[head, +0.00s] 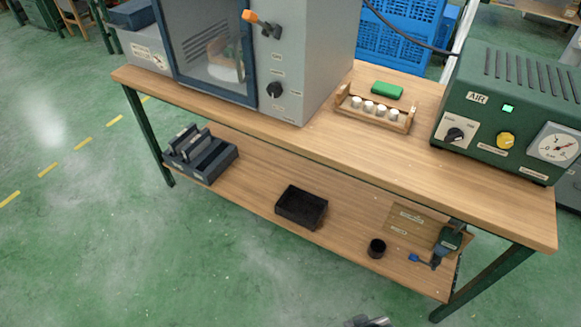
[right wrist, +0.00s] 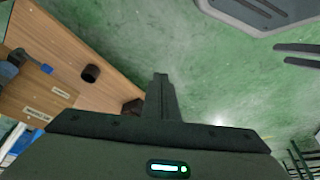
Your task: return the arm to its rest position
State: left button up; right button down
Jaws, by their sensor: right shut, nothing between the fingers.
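My right gripper (head: 366,321) just enters the bottom edge of the head view, over the green floor in front of the bench; most of it is cut off there. In the right wrist view its fingers (right wrist: 160,95) are pressed together with nothing between them. They hang over the floor, clear of the bench. Two dark parallel prongs at the right edge of the right wrist view look like the fingers of my left gripper (right wrist: 297,54), spread apart and empty. My left gripper does not show in the head view.
The wooden bench (head: 230,118) has a lower shelf (head: 250,205) holding a black bin (head: 302,206), a dark cup (head: 377,248) and a blue-tipped tool (head: 447,240). A grey cabinet (head: 310,60) and a green AIR unit (head: 510,100) stand on top. The floor (head: 130,255) in front is free.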

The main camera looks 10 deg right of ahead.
jog(key=s+a+f, duration=0.1)
jog(key=s+f, duration=0.2)
jog(key=f, duration=0.7)
jog(key=s+a+f+t, duration=0.1)
jog(key=s+f, duration=0.2)
jog(key=f, duration=0.8)
jog(key=shift+t+y, duration=0.3)
jog(key=shift+y, duration=0.1)
